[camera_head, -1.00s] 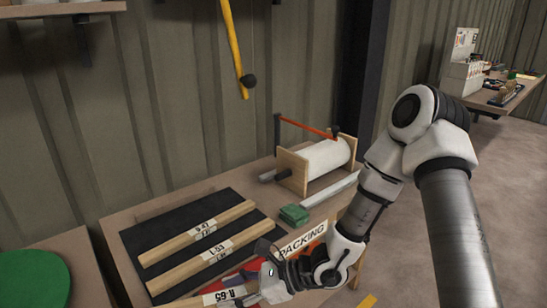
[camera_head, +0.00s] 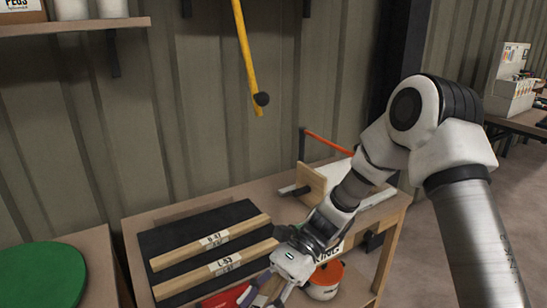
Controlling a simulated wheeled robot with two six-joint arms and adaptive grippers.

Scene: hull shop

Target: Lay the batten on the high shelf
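Two pale wooden battens lie on a black mat (camera_head: 160,243) on the workbench: the upper batten (camera_head: 180,254) and the lower batten (camera_head: 185,282), which is labelled L-53. My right gripper (camera_head: 262,298) reaches down at the bottom edge, just right of the lower batten. A bit of pale wood (camera_head: 268,289) shows at its fingers, but most of it is cut off by the frame. I cannot tell whether the fingers are closed on it. The high shelf (camera_head: 85,25) is on the wall at the upper left. My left gripper is out of view.
The shelf carries white containers (camera_head: 112,8) and a PEGS box (camera_head: 20,8), with bare board between and in front. A yellow bar (camera_head: 246,55) hangs on the wall.

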